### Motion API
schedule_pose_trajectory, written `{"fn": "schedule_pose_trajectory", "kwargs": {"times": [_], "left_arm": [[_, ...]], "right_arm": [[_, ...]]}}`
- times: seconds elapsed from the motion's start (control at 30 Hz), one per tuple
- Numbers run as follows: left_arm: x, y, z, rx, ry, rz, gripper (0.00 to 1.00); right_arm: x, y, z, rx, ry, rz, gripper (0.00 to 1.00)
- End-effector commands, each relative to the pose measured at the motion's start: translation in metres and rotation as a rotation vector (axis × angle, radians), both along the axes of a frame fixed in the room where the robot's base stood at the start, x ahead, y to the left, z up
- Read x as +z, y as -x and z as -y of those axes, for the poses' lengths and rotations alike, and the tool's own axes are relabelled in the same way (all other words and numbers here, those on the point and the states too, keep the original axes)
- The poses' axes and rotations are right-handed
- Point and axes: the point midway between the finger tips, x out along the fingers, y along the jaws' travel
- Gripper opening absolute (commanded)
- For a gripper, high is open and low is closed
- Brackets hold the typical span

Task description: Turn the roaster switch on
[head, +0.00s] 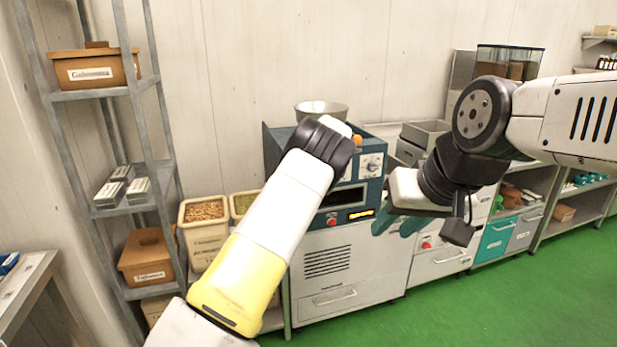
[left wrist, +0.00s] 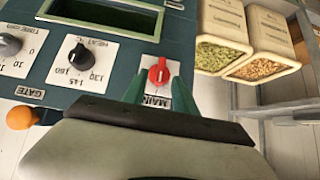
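The roaster (head: 345,262) is the blue-and-grey machine at the centre of the head view. In the left wrist view its red MAIN switch (left wrist: 159,74) sits on a white plate labelled MAIN. My left gripper (left wrist: 158,90) is open, with its green fingertips on either side of the red switch; I cannot tell if they touch it. In the head view my left arm hides this gripper and the switch. My right gripper (head: 398,222) hangs in front of the machines at the right, empty, its teal fingers apart.
Beside the switch are a black HEAT knob (left wrist: 80,55), a grey TIMER knob (left wrist: 10,45) and an orange GATE knob (left wrist: 21,118). Bins of nuts (head: 205,212) and a metal shelf rack (head: 150,150) stand left of the roaster. The green floor (head: 470,310) in front is clear.

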Motion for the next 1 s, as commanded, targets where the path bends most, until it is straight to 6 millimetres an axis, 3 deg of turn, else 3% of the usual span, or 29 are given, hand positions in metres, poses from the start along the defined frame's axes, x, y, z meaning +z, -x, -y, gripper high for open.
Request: {"fn": "schedule_pose_trajectory", "kwargs": {"times": [0.2,0.63,0.73,0.83,1.0], "left_arm": [[0.019,0.019,0.007,0.0,0.0,-0.001,0.34],[0.025,0.023,0.004,0.004,0.005,-0.004,0.34],[0.035,0.03,-0.015,0.022,0.028,-0.021,0.34],[0.055,0.049,-0.049,0.049,0.078,-0.058,0.34],[0.093,0.105,-0.104,0.061,0.185,-0.139,0.34]], "right_arm": [[0.0,0.0,0.0,0.0,0.0,0.0,0.36],[0.0,0.0,0.0,0.0,0.0,0.0,0.36],[0.0,0.0,0.0,0.0,0.0,0.0,0.36],[0.0,0.0,0.0,0.0,0.0,0.0,0.36],[0.0,0.0,0.0,0.0,0.0,0.0,0.36]]}}
